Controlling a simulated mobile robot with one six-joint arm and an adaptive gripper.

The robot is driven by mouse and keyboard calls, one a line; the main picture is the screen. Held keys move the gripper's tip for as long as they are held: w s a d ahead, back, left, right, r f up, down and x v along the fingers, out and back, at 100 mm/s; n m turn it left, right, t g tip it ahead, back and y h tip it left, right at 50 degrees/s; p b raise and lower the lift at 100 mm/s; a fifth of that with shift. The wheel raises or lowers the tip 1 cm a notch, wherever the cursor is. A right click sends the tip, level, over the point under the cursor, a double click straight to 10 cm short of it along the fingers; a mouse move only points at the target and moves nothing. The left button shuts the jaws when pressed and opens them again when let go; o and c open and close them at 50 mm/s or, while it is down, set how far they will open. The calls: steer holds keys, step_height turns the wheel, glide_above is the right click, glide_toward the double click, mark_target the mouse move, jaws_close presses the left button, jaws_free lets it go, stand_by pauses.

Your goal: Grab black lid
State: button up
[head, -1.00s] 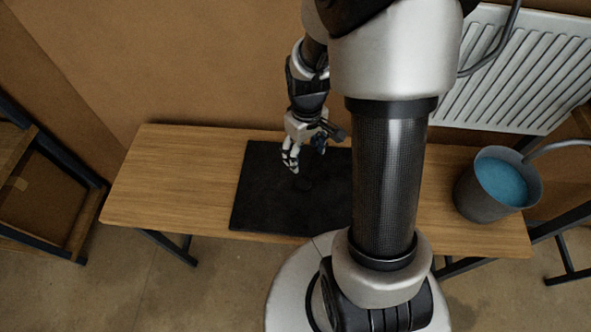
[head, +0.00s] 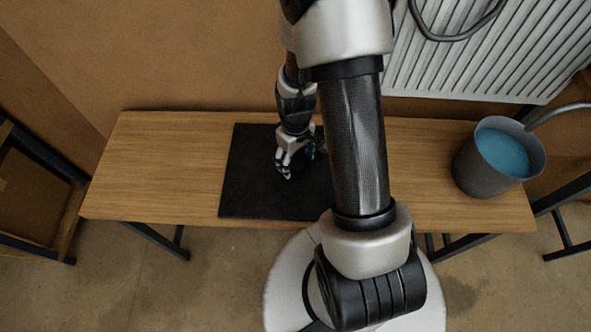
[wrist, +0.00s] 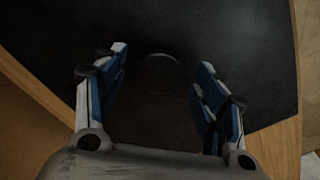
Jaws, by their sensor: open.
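The black lid (wrist: 160,73) shows in the wrist view as a faint dark round shape on the black mat (wrist: 262,66). It lies ahead of and between the fingers of my gripper (wrist: 161,57), which are spread apart with nothing between them. In the head view my gripper (head: 284,174) is low over the mat (head: 245,190), which lies on the wooden bench. The lid cannot be made out in the head view, where my gripper and arm cover part of the mat. I cannot tell the exact gap between the fingertips and the lid.
A grey bucket (head: 488,172) with blue contents stands at the right end of the bench (head: 160,165). A white radiator (head: 480,55) hangs on the wall behind it. The bench's left part is clear. A dark-framed wooden stand (head: 40,190) is at the far left.

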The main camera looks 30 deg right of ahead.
steer(key=shift+f, duration=0.15)
jaws_close()
stand_by(0.8)
